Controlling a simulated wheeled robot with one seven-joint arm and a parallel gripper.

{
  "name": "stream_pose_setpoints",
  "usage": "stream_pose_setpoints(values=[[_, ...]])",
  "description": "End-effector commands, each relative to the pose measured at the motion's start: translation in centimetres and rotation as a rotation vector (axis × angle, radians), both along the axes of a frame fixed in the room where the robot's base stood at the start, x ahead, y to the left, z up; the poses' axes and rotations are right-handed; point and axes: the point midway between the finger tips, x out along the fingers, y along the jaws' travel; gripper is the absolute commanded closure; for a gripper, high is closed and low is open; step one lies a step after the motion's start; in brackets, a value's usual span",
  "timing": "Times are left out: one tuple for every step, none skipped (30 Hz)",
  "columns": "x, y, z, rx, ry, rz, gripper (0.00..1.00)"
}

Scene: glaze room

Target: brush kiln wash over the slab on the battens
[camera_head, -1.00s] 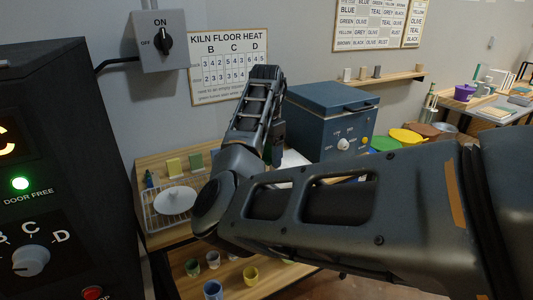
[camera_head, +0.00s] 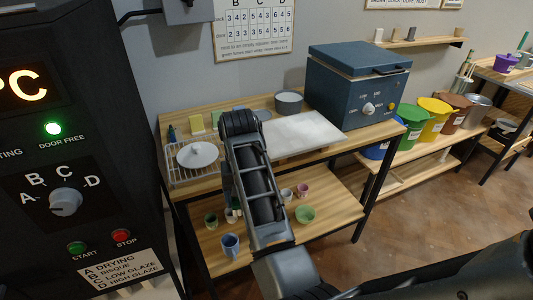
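A pale flat slab (camera_head: 305,133) lies on the wooden table at the back, left of the blue kiln. No brush can be made out. My arm reaches up from the bottom of the view toward the table, just left of the slab. My gripper is hidden behind the arm's far end, so its fingers do not show.
A blue kiln (camera_head: 357,87) stands on the table's right. A wire rack (camera_head: 190,178) with a white round plate (camera_head: 197,155) is at the left. Cups and bowls stand on the lower shelf (camera_head: 335,205). A black control cabinet (camera_head: 75,150) fills the left; coloured buckets (camera_head: 433,120) stand right.

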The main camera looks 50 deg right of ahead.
Motion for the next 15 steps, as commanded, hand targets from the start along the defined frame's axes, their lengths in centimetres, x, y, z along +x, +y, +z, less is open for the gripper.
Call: stream_pose_setpoints(values=[[-0.4, 2.2, -1.6, -0.004, 0.008, 0.104, 0.55], [-0.4, 3.1, -2.2, -0.004, 0.007, 0.154, 0.55], [-0.5, 4.6, -3.1, -0.003, 0.007, 0.222, 0.55], [-0.4, 5.3, -3.5, -0.002, 0.004, 0.259, 0.55], [-0.5, 6.1, -4.0, -0.002, 0.005, 0.301, 0.55], [-0.5, 7.1, -4.6, -0.001, 0.004, 0.348, 0.55], [-0.5, 7.8, -5.0, -0.001, 0.003, 0.381, 0.55], [-0.6, 8.4, -5.5, 0.0, 0.003, 0.413, 0.55], [-0.6, 9.2, -6.0, 0.0, 0.002, 0.453, 0.55], [-0.6, 9.8, -6.3, 0.0, 0.002, 0.48, 0.55], [-0.6, 10.4, -6.7, 0.0, 0.001, 0.508, 0.55], [-0.7, 11.1, -7.2, 0.001, 0.003, 0.544, 0.55], [-0.6, 11.6, -7.4, 0.001, 0.002, 0.567, 0.55], [-0.6, 12.0, -7.7, 0.001, 0.0, 0.588, 0.55], [-0.7, 12.7, -8.1, 0.001, 0.0, 0.619, 0.55]])
